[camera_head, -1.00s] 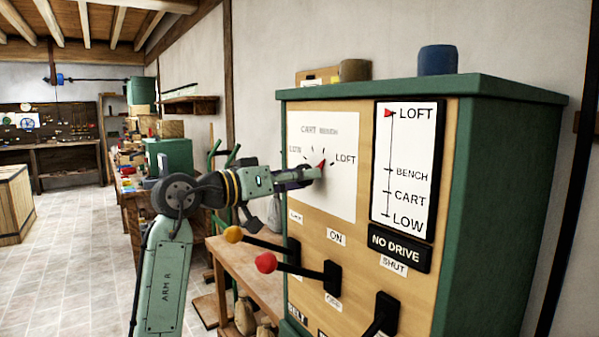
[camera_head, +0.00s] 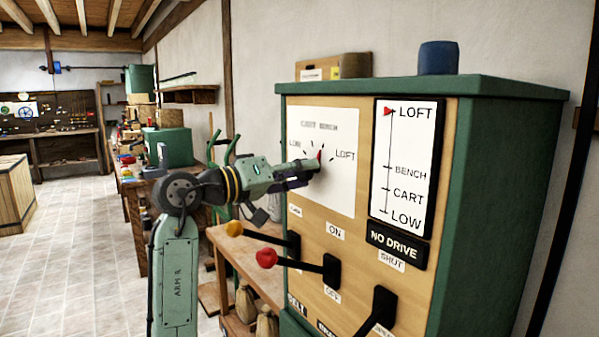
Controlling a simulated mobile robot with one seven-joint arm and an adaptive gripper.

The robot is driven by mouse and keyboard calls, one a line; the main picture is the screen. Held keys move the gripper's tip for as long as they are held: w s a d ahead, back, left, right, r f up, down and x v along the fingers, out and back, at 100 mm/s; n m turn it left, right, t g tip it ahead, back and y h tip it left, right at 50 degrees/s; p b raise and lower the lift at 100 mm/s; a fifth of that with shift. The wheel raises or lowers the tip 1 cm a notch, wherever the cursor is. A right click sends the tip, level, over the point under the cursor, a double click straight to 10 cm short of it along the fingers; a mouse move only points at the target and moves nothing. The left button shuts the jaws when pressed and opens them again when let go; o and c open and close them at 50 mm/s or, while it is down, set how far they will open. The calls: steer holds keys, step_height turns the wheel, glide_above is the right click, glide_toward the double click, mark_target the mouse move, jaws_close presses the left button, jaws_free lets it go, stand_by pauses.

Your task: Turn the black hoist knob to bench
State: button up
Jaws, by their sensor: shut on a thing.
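The hoist dial is on a white plate (camera_head: 342,194) at the upper left of the cabinet's front, marked LOW, CART, BENCH and LOFT. My gripper (camera_head: 316,167) is shut on the black hoist knob at the dial's centre and hides nearly all of it. The knob's red pointer (camera_head: 319,155) shows above the fingers and points nearly straight up, towards the BENCH side of the scale and away from LOFT. Whether it sits exactly on the BENCH mark is too small to tell. On the height gauge (camera_head: 403,165) to the right, the red marker (camera_head: 387,112) is at LOFT.
A NO DRIVE sign (camera_head: 395,246) is under the gauge. A wooden bench (camera_head: 240,262) stands left of the cabinet.

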steer(key=o, duration=1.2)
steer(key=shift+a, duration=0.1)
steer(key=v, duration=1.2)
